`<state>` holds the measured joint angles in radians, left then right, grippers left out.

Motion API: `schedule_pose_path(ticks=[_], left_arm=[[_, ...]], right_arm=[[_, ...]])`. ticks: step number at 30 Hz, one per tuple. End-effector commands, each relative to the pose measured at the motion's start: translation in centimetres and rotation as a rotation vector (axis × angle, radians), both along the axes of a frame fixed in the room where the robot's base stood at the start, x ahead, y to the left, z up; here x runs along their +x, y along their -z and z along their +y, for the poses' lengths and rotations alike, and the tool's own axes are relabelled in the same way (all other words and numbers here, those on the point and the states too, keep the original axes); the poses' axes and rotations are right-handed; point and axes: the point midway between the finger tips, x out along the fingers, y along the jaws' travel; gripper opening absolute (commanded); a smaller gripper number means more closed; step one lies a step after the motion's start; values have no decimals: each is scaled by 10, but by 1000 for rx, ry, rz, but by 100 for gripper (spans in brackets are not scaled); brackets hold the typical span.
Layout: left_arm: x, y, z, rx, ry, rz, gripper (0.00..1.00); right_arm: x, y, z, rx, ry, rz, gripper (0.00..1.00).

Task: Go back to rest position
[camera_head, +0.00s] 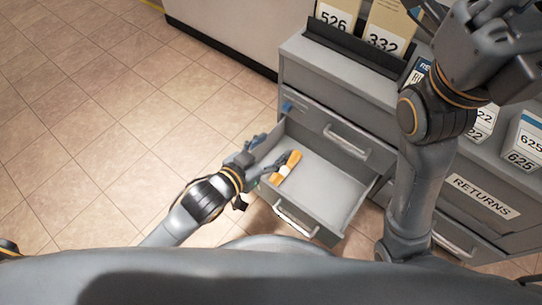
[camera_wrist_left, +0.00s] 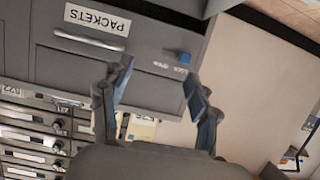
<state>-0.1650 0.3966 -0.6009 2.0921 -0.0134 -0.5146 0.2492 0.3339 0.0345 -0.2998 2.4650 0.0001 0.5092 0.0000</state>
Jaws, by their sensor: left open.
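My left gripper (camera_head: 262,160) is at the left side of a pulled-out grey drawer (camera_head: 335,195). In the left wrist view its two fingers (camera_wrist_left: 158,85) stand wide apart with nothing between them. An orange and white item (camera_head: 285,168) lies in the drawer beside the left gripper; a finger shows close to it, and I cannot tell if they touch. My right arm (camera_head: 420,185) reaches up on the right. Its upper end is cut by the picture edge, and I cannot make out its jaws clearly.
The grey cabinet (camera_head: 335,85) has a closed drawer above the open one and a RETURNS label (camera_head: 482,196) at right. Numbered boxes (camera_head: 383,28) stand on top. The left wrist view shows a PACKETS label (camera_wrist_left: 97,20) and a blue lock (camera_wrist_left: 178,56). Tiled floor (camera_head: 110,120) at left is clear.

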Motion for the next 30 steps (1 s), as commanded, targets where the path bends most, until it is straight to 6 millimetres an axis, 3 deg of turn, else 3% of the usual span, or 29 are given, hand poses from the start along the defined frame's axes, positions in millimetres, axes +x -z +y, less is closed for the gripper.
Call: schedule_pose_path(ticks=[4, 14, 17, 20, 23, 30], left_arm=[[1, -19, 0, 1, 0, -3, 61], [1, -30, -1, -8, 1, -10, 61], [3, -57, -5, -57, 6, -68, 61], [5, -111, -11, -154, 12, -194, 61], [3, -183, -9, -275, 11, -372, 61], [-33, -345, 30, -531, -46, -842, 61]], right_arm=[[0, 0, 0, 0, 0, 0, 0], [1, 0, 0, 0, 0, 4, 0], [5, -1, 0, 0, -1, 24, 0], [12, 1, -1, 2, -2, 61, 0], [19, 6, -2, 6, -5, 108, 0], [27, 24, -5, 15, -12, 225, 0]])
